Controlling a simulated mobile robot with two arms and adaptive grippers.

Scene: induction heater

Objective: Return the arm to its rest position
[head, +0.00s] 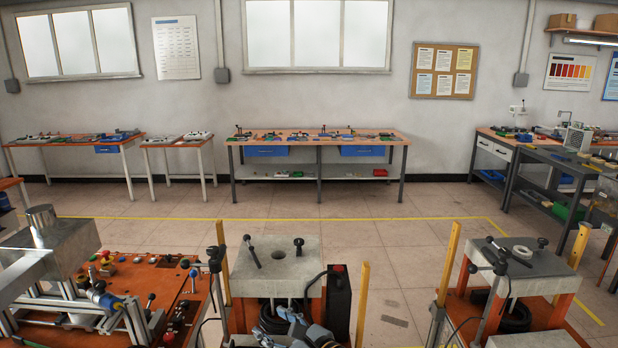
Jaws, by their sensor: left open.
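My left gripper (281,325) shows at the bottom edge, a little left of centre, its grey-blue fingers apart and nothing seen between them. It is in front of the middle stand, below its grey top block (262,272), near coiled black hose (278,318). The rest of this arm is cut off by the bottom edge. Whether the fingers touch the stand cannot be told. My right gripper is not in view.
An orange-topped bench (140,280) with a metal machine stands at left. A black box (336,305) and yellow posts (362,303) flank the middle stand. Another stand (530,268) is at right. Open tiled floor (320,237) lies behind, before the back workbench (318,143).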

